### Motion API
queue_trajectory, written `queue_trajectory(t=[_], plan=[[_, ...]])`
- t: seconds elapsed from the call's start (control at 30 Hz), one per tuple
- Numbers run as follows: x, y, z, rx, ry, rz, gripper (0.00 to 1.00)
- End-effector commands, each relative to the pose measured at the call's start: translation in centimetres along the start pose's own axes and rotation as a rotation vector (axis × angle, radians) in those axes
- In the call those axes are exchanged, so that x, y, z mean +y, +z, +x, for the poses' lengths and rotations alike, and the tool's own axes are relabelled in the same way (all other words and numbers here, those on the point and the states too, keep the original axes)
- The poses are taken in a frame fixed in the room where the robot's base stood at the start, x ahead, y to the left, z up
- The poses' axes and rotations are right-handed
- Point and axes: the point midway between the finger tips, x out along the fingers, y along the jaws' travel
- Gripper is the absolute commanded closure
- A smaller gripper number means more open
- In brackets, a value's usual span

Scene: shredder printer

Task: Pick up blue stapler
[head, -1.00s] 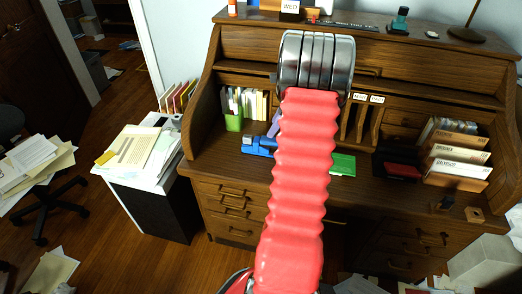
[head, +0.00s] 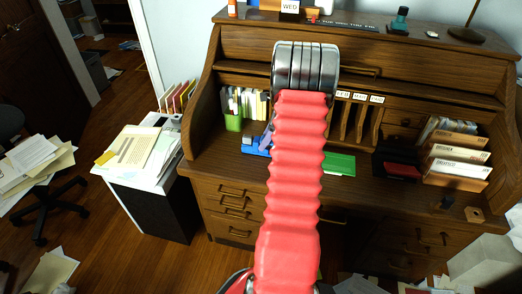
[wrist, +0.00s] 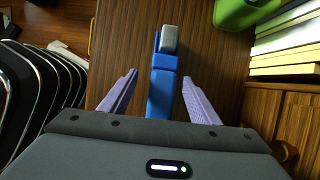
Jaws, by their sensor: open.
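The blue stapler (head: 252,149) lies on the desk top at the left, partly hidden by my red arm in the head view. In the wrist view the stapler (wrist: 162,90) points away from me, with a grey end at its far tip. My gripper (wrist: 159,77) is open, with one purple finger on each side of the stapler and visible gaps between. In the head view a purple finger of my gripper (head: 267,138) shows just above the stapler; the rest is behind my arm. The stapler's near end is hidden by the gripper body.
A green cup (head: 234,122) with papers or books behind it stands just left of the stapler; the cup also shows in the wrist view (wrist: 240,12). A green pad (head: 339,164) lies right of my arm. A black and red item (head: 402,168) sits further right.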

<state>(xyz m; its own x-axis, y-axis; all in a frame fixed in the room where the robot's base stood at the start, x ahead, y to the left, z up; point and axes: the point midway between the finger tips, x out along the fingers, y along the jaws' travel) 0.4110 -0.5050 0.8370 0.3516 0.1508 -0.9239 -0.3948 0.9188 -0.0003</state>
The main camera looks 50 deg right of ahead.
Motion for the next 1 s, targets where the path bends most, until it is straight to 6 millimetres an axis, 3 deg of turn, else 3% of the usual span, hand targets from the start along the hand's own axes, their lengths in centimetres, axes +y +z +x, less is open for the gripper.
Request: queue_trajectory(t=[0.43,1.0], plan=[[-0.5,0.1,4.8,0.001,0.002,0.0,0.44],[-0.5,0.1,5.1,0.0,0.001,-0.001,0.44]])
